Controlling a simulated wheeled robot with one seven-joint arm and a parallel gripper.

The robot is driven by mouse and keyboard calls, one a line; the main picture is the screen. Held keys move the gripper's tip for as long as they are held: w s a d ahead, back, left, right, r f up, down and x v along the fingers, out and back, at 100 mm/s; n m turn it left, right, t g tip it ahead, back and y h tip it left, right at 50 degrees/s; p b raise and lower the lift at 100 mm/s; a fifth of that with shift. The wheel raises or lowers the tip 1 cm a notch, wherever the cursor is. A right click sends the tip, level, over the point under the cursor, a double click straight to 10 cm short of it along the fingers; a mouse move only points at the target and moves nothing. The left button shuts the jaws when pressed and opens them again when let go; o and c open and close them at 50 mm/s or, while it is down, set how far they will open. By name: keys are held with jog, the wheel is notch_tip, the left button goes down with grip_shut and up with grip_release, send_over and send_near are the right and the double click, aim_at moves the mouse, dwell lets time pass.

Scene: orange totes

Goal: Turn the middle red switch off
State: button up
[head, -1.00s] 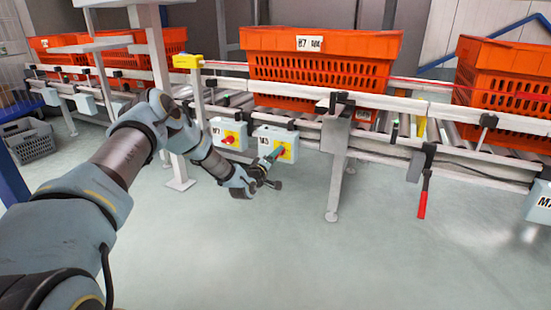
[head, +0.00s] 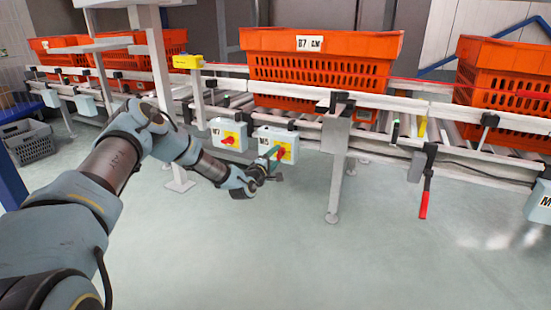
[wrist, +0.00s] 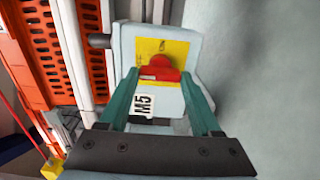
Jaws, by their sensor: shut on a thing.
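The red switch (wrist: 160,69) is a red knob on a yellow plate (wrist: 176,50), on a pale box labelled M5 (wrist: 190,38). In the head view, this red switch (head: 281,153) is on the box (head: 262,133) under the conveyor, left of a support leg. My gripper (wrist: 160,76) has its teal fingers on both sides of the knob and is shut on it. The fingers partly hide the knob's sides.
Another pale box with a red switch (head: 228,140) hangs just left. A further box (head: 540,203) is at the right edge. Orange totes (head: 320,40) stand on the conveyor above. A red-handled lever (head: 424,198) hangs at the right. The floor in front is clear.

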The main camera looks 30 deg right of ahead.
jog(key=o, duration=1.4)
jog(key=p+v, duration=0.3)
jog(key=v, duration=0.8)
jog(key=shift+p, duration=0.4)
